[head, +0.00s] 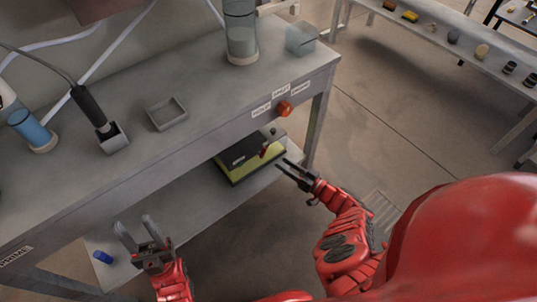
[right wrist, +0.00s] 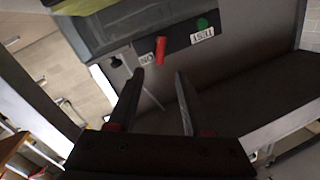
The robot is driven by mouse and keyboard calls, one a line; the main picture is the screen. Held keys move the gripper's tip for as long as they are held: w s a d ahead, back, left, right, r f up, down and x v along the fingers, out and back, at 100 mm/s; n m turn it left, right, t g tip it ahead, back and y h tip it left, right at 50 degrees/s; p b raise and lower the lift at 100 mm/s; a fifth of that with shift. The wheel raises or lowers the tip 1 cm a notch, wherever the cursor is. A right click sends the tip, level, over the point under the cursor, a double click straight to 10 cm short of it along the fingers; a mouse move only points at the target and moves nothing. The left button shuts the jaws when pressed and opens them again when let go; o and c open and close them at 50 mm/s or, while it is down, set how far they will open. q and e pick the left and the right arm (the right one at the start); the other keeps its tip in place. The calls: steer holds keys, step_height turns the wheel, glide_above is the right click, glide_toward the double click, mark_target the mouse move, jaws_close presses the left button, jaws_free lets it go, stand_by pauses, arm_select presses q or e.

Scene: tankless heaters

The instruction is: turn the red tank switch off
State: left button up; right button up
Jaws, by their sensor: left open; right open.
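The red tank switch (head: 264,151) is a small red lever on a dark and yellow-green unit (head: 240,168) on the lower shelf. In the right wrist view the red switch (right wrist: 160,50) stands out from a dark panel, between an upside-down ON label (right wrist: 147,59) and a green button (right wrist: 202,22) with a TEST label. My right gripper (head: 282,167) is open and empty, to the right of the unit. In the right wrist view its fingertips (right wrist: 159,74) point toward the switch, apart from it. My left gripper (head: 133,224) is open and empty near the lower shelf's left part.
A grey workbench (head: 190,80) stands above the shelf, with an orange knob (head: 284,108) on its front edge. A clear cylinder (head: 241,30), a small tray (head: 167,113) and a black-handled tool (head: 92,107) are on top. A blue object (head: 102,257) lies on the lower shelf.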

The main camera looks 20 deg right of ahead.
mark_target(263, 153)
steer(key=b+x, duration=0.2)
steer(key=x, duration=0.6)
jaws_close()
